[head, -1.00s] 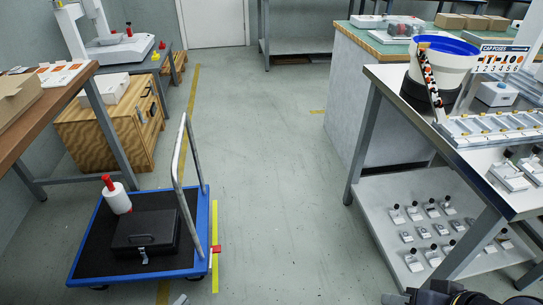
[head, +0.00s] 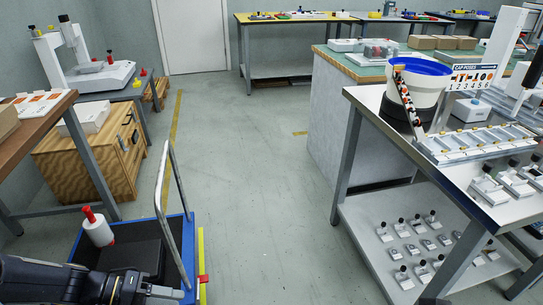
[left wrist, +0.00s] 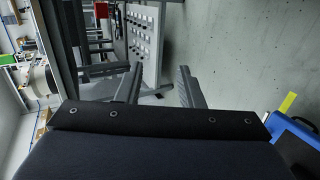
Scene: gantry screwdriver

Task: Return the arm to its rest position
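My left arm (head: 50,283) reaches in from the lower left of the head view, in front of the blue cart. Its gripper (head: 160,291) is at the bottom edge, overlapping the cart's near part in the picture. In the left wrist view the two fingers of my left gripper (left wrist: 158,88) stand apart with nothing between them, and floor shows through the gap. My right gripper is not in the head view; at most a small dark piece shows at the bottom edge.
The blue cart (head: 190,237) carries a white bottle with a red cap (head: 97,228) and a black case (head: 133,254), partly hidden by my arm. A steel workbench (head: 372,97) stands right, a wooden cabinet (head: 85,160) left. The floor between is clear.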

